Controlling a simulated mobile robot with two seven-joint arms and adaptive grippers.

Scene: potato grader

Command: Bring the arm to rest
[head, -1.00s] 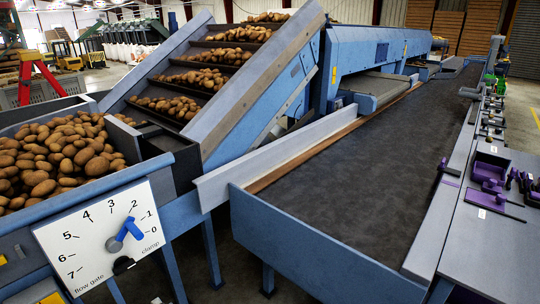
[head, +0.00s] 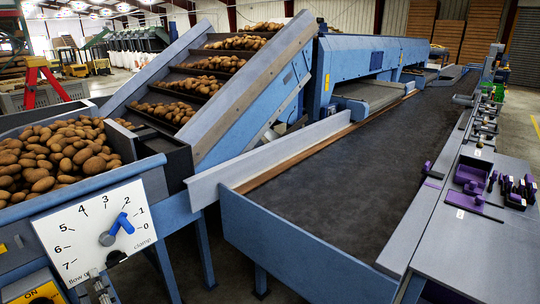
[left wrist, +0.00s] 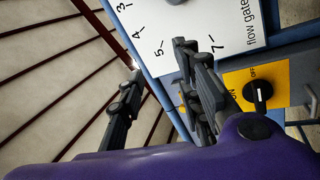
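My left gripper (head: 100,284) shows only in part at the bottom left of the head view, in front of the lower edge of the white flow gate dial plate (head: 88,229). In the left wrist view the left gripper (left wrist: 160,60) has its two dark fingers apart with nothing between them. The dial plate (left wrist: 215,35) and a yellow panel with a black rotary switch (left wrist: 258,92) lie beyond the fingers. The blue dial handle (head: 121,223) points between 1 and 2, and the gripper is apart from it. My right gripper is not in view.
A bin of potatoes (head: 8,216) stands behind the dial. A potato-laden inclined conveyor (head: 235,105) rises beside it. The long dark belt (head: 340,205) is bare. Purple items, including a tray (head: 468,176), lie on the grey side bench (head: 490,250) at right.

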